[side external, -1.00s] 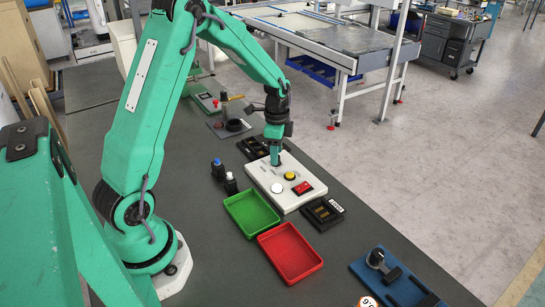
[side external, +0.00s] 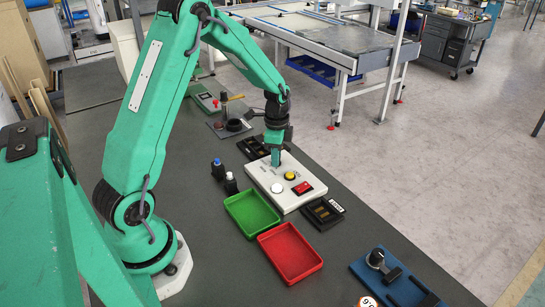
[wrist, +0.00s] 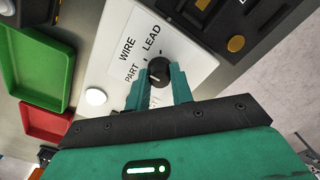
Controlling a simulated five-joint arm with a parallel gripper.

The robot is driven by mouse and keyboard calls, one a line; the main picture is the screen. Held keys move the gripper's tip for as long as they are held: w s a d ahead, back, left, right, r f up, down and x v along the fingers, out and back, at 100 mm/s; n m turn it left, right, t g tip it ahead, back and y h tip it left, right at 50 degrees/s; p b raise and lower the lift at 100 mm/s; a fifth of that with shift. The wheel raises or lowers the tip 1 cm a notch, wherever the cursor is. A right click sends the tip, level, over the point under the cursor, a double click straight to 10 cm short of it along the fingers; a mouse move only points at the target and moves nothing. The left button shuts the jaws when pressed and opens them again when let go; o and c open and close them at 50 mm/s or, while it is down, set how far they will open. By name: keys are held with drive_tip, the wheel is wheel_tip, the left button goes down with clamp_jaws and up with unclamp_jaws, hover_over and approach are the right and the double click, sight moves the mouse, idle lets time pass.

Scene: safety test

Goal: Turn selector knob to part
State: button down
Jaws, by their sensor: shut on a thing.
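The selector knob (wrist: 158,68) is round and black, on a pale control panel (side external: 292,203). In the wrist view, a white label (wrist: 140,45) beside it reads WIRE, LEAD and PART. A light mark on the knob faces the lower left, roughly the PART side; its exact setting is hard to tell. My gripper (wrist: 160,88) is shut on the knob, with one teal finger on each side. In the side view my gripper (side external: 276,157) points down at the panel's far end and hides the knob.
The panel also has a white button (side external: 277,188), a yellow button (side external: 290,175) and a red switch (side external: 302,188). A green tray (side external: 252,232) and red tray (side external: 290,274) lie nearby. Black boxes (side external: 323,211) (side external: 253,148) flank the panel. Two small bottles (side external: 231,184) (side external: 218,169) stand to the left.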

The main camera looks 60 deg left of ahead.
drive_tip(key=shift+n, duration=0.3)
drive_tip(key=n, duration=0.5)
drive_tip(key=shift+n, duration=0.4)
drive_tip(key=n, duration=0.5)
drive_tip(key=shift+n, duration=0.3)
drive_tip(key=c, duration=1.2)
unclamp_jaws()
